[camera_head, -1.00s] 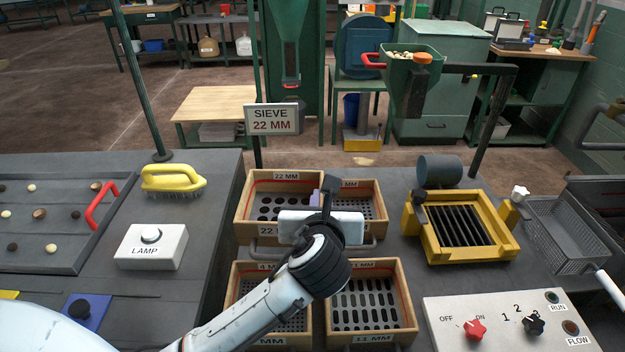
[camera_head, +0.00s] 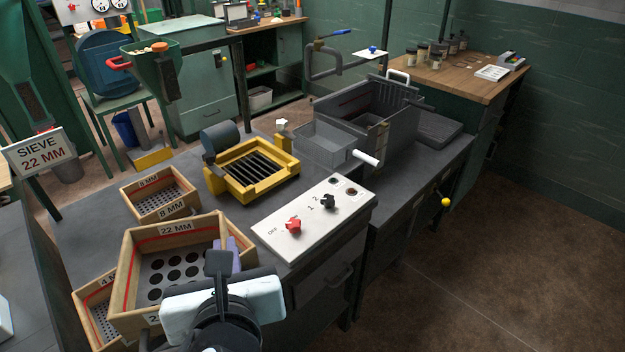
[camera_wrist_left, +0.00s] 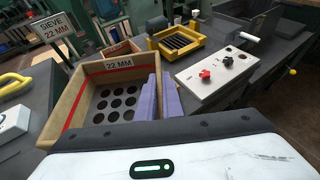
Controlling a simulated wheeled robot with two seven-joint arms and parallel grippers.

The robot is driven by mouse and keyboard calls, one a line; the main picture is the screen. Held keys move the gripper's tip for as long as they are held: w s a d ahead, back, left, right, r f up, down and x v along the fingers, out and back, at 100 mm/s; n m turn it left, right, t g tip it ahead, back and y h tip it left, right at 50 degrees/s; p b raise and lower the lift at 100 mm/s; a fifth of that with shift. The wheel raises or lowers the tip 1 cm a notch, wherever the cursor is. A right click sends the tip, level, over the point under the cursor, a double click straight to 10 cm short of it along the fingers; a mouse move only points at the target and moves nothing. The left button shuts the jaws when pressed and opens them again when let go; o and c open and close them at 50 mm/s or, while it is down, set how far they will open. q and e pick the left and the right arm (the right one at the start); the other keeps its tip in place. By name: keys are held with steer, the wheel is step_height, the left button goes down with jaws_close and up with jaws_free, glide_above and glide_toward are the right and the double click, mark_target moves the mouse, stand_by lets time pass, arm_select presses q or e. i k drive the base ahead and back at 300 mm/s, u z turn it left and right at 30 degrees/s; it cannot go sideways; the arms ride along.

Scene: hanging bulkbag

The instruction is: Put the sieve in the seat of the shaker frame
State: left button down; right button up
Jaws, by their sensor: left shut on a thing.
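The 22 MM sieve (camera_head: 131,279) is a square wooden box with a red line inside and large round holes in its floor. My left gripper (camera_head: 232,252) is shut on its right wall with purple fingers; the grip also shows in the left wrist view (camera_wrist_left: 158,98). The sieve is held above the bench, partly covering the 4 MM sieve (camera_head: 88,292). The yellow shaker frame (camera_head: 264,198) stands farther back and to the right, with dark parallel bars in its seat and nothing on them. It shows in the left wrist view (camera_wrist_left: 168,52). My right gripper is not in view.
A white control panel (camera_head: 340,215) with red and black knobs lies right of the frame. A grey tray (camera_head: 322,150) with a white handle is beyond. The SIEVE 22 MM sign (camera_head: 40,152) stands left.

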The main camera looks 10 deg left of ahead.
mark_target(257, 171)
steer(key=z, duration=0.75)
steer(key=i, duration=1.35)
steer(key=u, duration=1.1)
steer(key=i, duration=0.35)
steer(key=u, duration=0.3)
